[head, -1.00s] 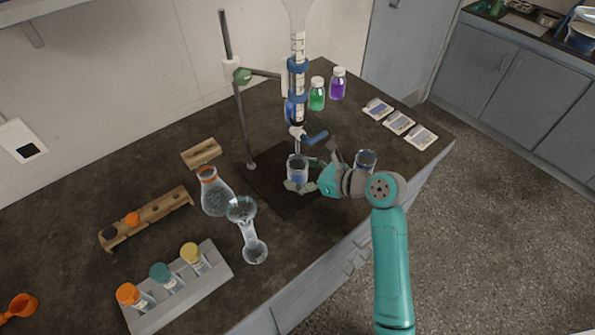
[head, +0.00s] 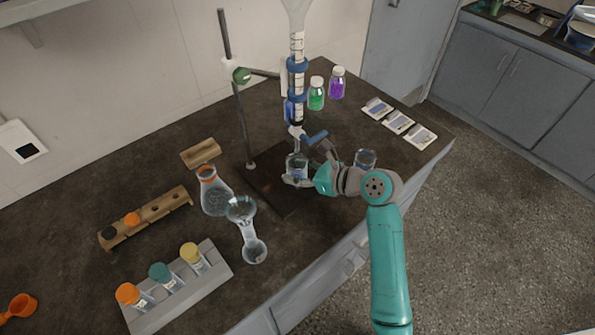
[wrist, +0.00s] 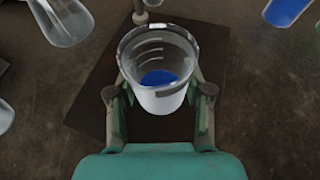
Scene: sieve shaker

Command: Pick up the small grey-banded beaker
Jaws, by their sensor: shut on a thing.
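The small grey-banded beaker (wrist: 158,85) is clear glass with blue liquid at its bottom and a grey band near the rim. In the head view the beaker (head: 297,166) is upright over the dark stand base, below the burette. My gripper (wrist: 160,98) has one finger on each side of the beaker and is shut on it. In the head view my gripper (head: 298,180) reaches it from the right. I cannot tell whether the beaker's bottom touches the base.
The burette (head: 297,75) hangs on a stand (head: 240,120) just above the beaker. A flask (head: 214,195) and a narrow glass vessel (head: 250,235) stand to the left. A tube rack (head: 190,292) is at front left.

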